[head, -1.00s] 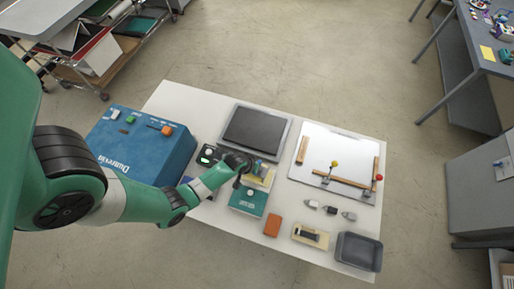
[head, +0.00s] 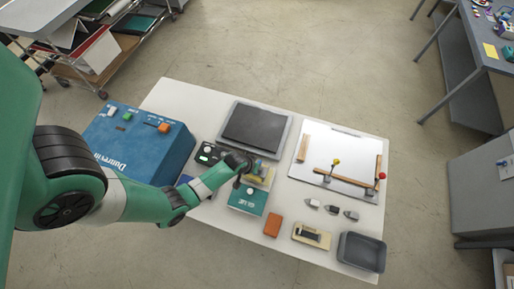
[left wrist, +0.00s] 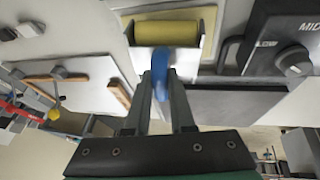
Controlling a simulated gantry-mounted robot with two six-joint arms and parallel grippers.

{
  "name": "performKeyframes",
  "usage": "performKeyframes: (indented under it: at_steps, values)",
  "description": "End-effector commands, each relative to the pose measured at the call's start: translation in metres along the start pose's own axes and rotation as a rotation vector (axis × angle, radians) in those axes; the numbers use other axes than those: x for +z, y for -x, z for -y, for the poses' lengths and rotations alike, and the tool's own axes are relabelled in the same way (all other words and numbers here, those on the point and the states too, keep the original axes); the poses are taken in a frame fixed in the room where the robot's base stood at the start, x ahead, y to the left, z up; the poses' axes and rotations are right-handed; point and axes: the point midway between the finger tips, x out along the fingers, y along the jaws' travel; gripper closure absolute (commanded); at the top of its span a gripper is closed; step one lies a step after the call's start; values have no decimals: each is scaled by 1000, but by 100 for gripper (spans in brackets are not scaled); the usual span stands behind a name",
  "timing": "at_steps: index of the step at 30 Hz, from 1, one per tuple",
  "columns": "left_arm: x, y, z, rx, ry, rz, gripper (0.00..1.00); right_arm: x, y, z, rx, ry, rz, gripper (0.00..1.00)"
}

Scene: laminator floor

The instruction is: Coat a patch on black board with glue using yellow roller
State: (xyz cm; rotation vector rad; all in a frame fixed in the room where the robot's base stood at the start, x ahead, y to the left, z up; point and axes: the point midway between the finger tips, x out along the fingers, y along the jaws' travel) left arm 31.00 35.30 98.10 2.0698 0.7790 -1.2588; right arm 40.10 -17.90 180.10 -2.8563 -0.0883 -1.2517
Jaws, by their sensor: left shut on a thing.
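The yellow roller (left wrist: 165,30) shows in the left wrist view, a yellow cylinder in a white frame with a blue handle. My left gripper (left wrist: 160,85) is shut on the blue handle. In the head view, my left gripper (head: 246,168) is over the middle of the white table, just in front of the black board. The roller (head: 258,179) is partly hidden by the gripper there; I cannot tell whether it touches what is beneath it. The black board (head: 254,129) lies flat in a grey tray (head: 285,142). My right gripper is not in view.
A blue machine (head: 140,150) stands left, a whiteboard with wooden strips (head: 335,150) right. An orange block (head: 272,224) and grey bin (head: 361,252) are in front.

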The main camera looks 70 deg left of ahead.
Motion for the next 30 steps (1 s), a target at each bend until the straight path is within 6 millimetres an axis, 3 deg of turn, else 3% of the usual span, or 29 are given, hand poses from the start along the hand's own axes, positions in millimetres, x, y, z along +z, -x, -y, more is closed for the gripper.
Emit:
performKeyframes:
  at_steps: [30]
  values:
    - [3,-8,2,0,0,-1,100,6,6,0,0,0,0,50]
